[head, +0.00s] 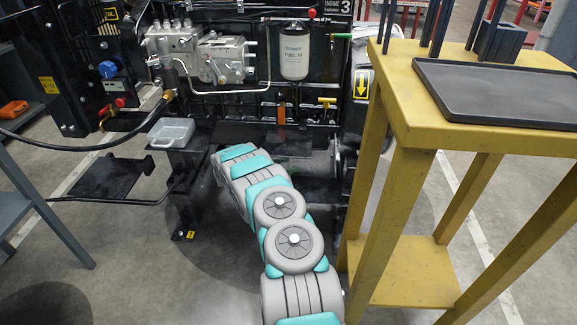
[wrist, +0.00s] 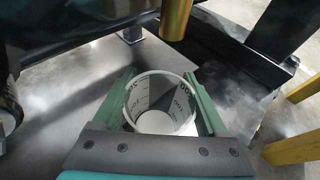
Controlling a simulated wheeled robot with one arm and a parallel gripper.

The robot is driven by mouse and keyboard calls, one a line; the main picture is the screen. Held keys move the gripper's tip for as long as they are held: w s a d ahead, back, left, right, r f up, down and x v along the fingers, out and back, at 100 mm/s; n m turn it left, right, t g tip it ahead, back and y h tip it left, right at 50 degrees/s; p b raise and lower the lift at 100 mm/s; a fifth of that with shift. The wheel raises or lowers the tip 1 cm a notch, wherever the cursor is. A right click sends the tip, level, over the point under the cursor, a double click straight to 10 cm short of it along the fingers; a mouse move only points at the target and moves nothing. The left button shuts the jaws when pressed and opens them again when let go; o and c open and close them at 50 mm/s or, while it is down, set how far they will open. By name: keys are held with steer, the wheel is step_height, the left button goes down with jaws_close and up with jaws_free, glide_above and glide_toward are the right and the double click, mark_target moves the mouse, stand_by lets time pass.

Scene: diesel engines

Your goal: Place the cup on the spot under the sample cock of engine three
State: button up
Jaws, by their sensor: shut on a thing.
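My gripper (wrist: 160,80) is shut around the cup (wrist: 161,103), with one green finger on each side. The cup is whitish, open at the top, with dark measuring marks inside; it looks empty. A brass-coloured cylinder (wrist: 176,18) hangs just beyond the cup's rim in the wrist view; I cannot tell whether it is the sample cock. Engine three (head: 325,70) carries a plate marked 3 (head: 345,7) in the head view. My arm reaches down to its lower front, and the gripper and cup are hidden there. I cannot make out the marked spot.
A yellow stand (head: 430,125) with a black tray (head: 500,92) stands close on the right. A grey metal box (head: 171,133) sits on a black stand at left. A dark bar (wrist: 232,45) crosses beyond the cup. Open floor lies front left.

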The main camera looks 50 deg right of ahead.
steer(key=shift+f, duration=0.1)
steer(key=shift+f, duration=0.15)
steer(key=o, duration=1.3)
steer(key=shift+c, duration=0.2)
steer(key=shift+r, duration=0.4)
steer(key=v, duration=1.2)
steer(key=shift+w, duration=0.1)
